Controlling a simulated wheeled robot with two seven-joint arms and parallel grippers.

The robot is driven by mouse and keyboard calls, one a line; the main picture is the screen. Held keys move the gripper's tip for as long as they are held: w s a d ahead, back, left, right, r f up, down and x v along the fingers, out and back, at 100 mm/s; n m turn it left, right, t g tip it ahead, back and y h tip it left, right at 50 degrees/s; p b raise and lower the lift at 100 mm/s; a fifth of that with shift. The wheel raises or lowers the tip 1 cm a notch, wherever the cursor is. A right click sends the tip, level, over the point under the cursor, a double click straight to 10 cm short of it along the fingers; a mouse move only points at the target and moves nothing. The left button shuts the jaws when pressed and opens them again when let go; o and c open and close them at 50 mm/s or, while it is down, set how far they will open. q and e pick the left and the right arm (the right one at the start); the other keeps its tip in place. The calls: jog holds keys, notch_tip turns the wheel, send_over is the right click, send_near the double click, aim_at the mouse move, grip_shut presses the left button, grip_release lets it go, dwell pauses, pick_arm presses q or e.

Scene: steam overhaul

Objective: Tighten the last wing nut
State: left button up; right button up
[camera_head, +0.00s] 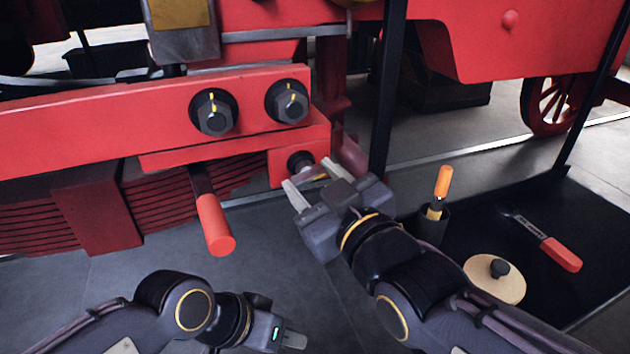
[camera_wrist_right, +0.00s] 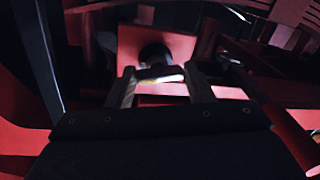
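A dark round stud (camera_head: 300,162) sits on a red plate under the red beam, with a brass-coloured wing nut (camera_head: 315,177) at it. My right gripper (camera_head: 310,178) is in front of the plate with its two fingers spread, one on each side of the wing nut. In the right wrist view the bright wing nut (camera_wrist_right: 163,76) shows between the fingertips (camera_wrist_right: 160,78), below the dark stud; contact with the fingers is not clear. My left gripper (camera_head: 291,340) is low at the bottom of the head view, away from the nut, its finger opening hard to see.
Two large dark bolts with yellow marks (camera_head: 213,111) (camera_head: 289,101) are on the beam. A red-handled bar (camera_head: 215,225) sticks out left of the nut. A dark mat (camera_head: 590,215) at right holds an orange-handled tool (camera_head: 443,182) in a cup, a red-handled wrench (camera_head: 560,253) and a round wooden disc (camera_head: 488,284).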

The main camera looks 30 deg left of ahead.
jog(key=shift+c, duration=1.4)
jog(key=m+b, duration=0.3)
jog(key=b, duration=0.1)
jog(key=o, duration=1)
jog(key=p+v, duration=0.1)
jog(key=v, duration=0.7)
jog(key=shift+f, duration=0.2)
